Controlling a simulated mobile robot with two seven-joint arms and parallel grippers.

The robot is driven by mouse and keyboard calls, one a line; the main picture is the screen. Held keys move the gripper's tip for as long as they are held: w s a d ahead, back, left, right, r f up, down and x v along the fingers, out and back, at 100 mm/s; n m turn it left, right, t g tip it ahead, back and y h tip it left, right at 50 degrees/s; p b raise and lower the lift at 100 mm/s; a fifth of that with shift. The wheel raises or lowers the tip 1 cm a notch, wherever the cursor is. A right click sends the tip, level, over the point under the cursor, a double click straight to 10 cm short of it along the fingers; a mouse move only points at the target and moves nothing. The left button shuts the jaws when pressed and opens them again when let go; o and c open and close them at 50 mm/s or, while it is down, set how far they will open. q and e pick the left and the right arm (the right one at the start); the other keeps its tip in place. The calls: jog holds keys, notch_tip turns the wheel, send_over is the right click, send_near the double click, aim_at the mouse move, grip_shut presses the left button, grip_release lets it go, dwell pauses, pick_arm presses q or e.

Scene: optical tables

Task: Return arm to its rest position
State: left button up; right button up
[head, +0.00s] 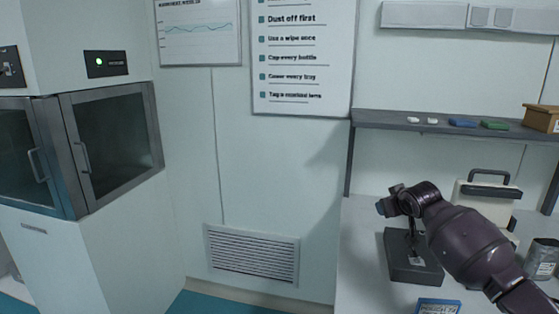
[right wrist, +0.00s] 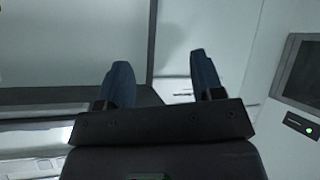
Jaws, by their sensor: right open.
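My right arm comes in from the right in the head view, raised over the white table (head: 362,285). Its gripper (head: 383,207) points left, near the table's left edge, and its fingers are seen small there. In the right wrist view the two blue fingers of this gripper (right wrist: 161,78) stand apart with nothing between them. A dark block-like base with a thin upright (head: 405,266) stands on the table below the gripper; the arm partly hides it. My left gripper is in neither view.
On the table are a white case with a dark handle (head: 485,192), a metal can (head: 541,260) and a small blue box (head: 438,306). A grey shelf (head: 400,122) hangs above. A glass-door cabinet (head: 110,140) stands at left. Floor between cabinet and table looks clear.

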jog(key=s+a+f+n+t+y, duration=0.1)
jog(key=s+a+f+t+y, duration=0.1)
jog(key=s+a+f, duration=0.35)
jog(key=s+a+f+n+t+y, duration=0.1)
jog(key=s+a+f+t, duration=0.15)
jog(key=s+f, duration=0.6)
jog(key=s+d+f+m+g+h, duration=0.1)
jog(key=s+f, duration=0.4)
jog(key=s, duration=0.6)
jog(key=s+d+f+m+g+h, duration=0.1)
jog(key=s+f, duration=0.4)
jog(key=s, duration=0.6)
jog(key=s+d+f+m+g+h, duration=0.1)
jog(key=s+f, duration=0.4)
jog(key=s, duration=0.6)
jog(key=shift+s+d+m+g, duration=0.35)
jog(key=shift+d+m+g, duration=0.15)
jog(key=shift+m, duration=0.2)
